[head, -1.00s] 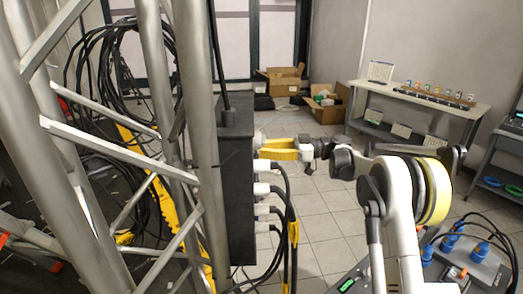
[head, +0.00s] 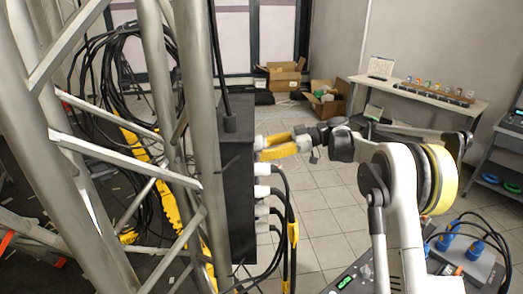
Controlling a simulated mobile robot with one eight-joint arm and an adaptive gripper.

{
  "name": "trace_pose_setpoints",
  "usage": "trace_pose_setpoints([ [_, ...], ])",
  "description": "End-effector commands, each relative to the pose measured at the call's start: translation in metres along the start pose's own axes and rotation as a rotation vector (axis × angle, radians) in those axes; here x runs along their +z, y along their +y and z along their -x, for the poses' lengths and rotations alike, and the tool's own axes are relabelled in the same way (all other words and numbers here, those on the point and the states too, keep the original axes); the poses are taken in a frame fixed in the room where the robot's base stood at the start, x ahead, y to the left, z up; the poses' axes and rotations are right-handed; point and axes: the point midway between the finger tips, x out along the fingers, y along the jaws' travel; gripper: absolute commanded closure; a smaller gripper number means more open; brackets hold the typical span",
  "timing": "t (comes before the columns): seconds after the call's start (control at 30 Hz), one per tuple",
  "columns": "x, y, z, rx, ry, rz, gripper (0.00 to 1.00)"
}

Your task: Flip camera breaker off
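A tall black box (head: 236,190) is fixed beside the truss, left of the middle of the head view. White fittings (head: 262,191) stick out of its right side, with black cables hanging from the lower ones. My gripper (head: 262,148), with yellow fingers, reaches in from the right at the box's upper right side. Its tips are close to the uppermost fitting; I cannot tell if they touch. The face with the fittings is seen nearly edge-on, so no camera breaker, label or switch position can be made out. The finger gap cannot be judged.
Metal truss tubes (head: 203,130) stand just left of the box, with coiled black cables (head: 110,60) behind. Black and yellow cables (head: 291,225) hang below my gripper. Cardboard boxes (head: 328,101) and a bench (head: 425,97) stand farther back. Tiled floor between is clear.

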Motion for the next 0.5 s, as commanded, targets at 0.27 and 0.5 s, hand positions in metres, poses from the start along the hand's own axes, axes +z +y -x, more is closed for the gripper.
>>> trace_pose_setpoints([
  [0.27, 0.0, 0.001, 0.019, 0.003, 0.0, 0.0, 0.55],
  [0.5, 0.0, 0.001, 0.073, 0.003, 0.0, -0.001, 0.55],
])
